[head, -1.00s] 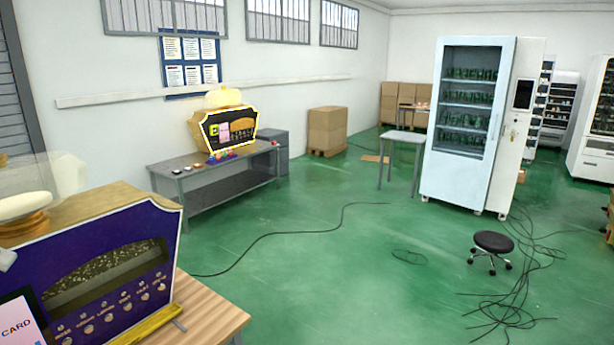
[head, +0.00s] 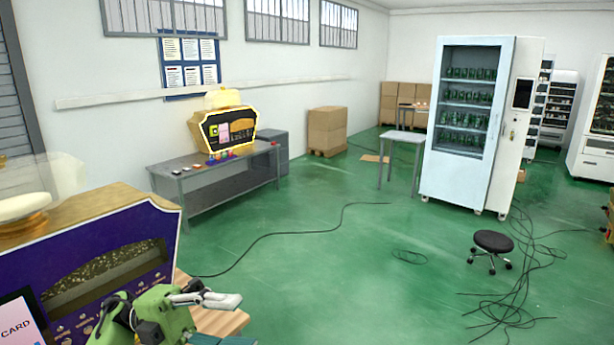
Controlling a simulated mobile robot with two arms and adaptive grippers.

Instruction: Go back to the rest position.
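One green gripper with grey fingers (head: 212,298), which I take as my left, shows at the bottom left of the head view. It is in front of the purple perfume machine (head: 90,262) and over the wooden table top (head: 222,322). Its fingers point right and overlap in this view, so I cannot tell whether they are apart. I see nothing held between them. My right gripper is not in view.
A grey table (head: 215,180) with a second, yellow-edged machine (head: 228,130) stands by the wall. A white vending cabinet (head: 470,125) and a black stool (head: 493,242) are at the right. Cables (head: 290,232) lie on the open green floor.

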